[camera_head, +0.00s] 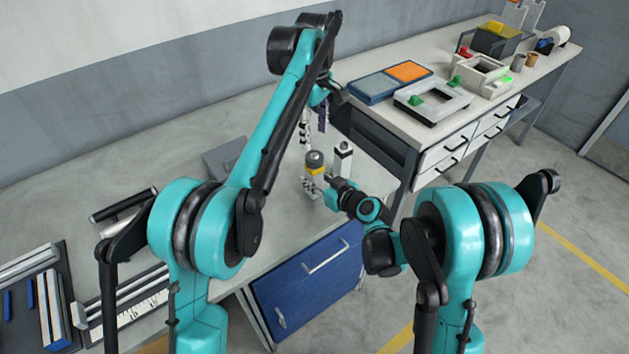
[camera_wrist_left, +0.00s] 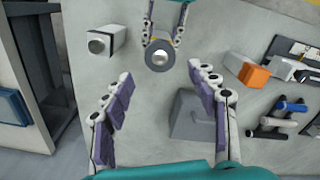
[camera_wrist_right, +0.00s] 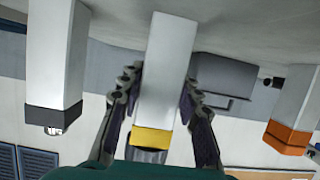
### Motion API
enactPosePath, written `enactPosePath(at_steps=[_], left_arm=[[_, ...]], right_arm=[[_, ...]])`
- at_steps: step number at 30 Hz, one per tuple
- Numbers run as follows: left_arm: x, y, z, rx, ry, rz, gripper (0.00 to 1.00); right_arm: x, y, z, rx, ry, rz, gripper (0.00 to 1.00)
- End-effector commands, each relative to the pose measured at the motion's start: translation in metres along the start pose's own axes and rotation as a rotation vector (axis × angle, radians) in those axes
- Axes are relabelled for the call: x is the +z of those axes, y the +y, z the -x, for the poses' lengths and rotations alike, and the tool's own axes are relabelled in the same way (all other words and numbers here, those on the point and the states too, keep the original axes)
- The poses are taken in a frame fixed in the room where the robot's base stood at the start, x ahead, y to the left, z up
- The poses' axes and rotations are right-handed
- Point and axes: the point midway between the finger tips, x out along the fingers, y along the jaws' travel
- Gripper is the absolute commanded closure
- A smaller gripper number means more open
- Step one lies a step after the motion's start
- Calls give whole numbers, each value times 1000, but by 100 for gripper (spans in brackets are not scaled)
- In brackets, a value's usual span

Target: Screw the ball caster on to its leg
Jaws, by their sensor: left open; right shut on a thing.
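The white leg with a yellow band (camera_wrist_right: 170,65) stands upright on the table. The grey ball caster (camera_head: 314,160) sits on top of it, above the yellow band; its round top faces up in the left wrist view (camera_wrist_left: 160,57). Whether any gap is left at the joint cannot be told. My right gripper (camera_head: 325,188) is shut on the leg below the band; its fingers flank the post in the right wrist view (camera_wrist_right: 160,105). My left gripper (camera_head: 313,127) is open and empty, pointing down above the caster, fingers wide apart in the left wrist view (camera_wrist_left: 160,100).
A black-banded leg (camera_head: 343,160) with a bare stud stands close to the right. An orange-banded leg (camera_wrist_right: 290,130) stands on the other side. A grey box (camera_wrist_left: 195,115) and several tools (camera_wrist_left: 290,115) lie on the table. A second bench with trays (camera_head: 432,100) adjoins behind.

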Motion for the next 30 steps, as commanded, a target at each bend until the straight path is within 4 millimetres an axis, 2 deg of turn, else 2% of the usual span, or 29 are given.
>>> enactPosePath(at_steps=[5, 12, 18, 23, 30], left_arm=[[0, 0, -11, 0, 0, -1, 41], [0, 0, -48, 0, 0, -2, 41], [0, 0, -72, 0, 0, -2, 41], [0, 0, -80, 0, 0, -2, 41], [0, 0, -80, 0, 0, -2, 41]], right_arm=[[0, 0, 0, 0, -1, 0, 100], [0, 0, 0, 0, -1, 0, 100], [0, 0, 0, 0, -1, 0, 100], [0, 0, 0, 0, -1, 0, 100], [0, 0, 0, 0, 0, 0, 100]])
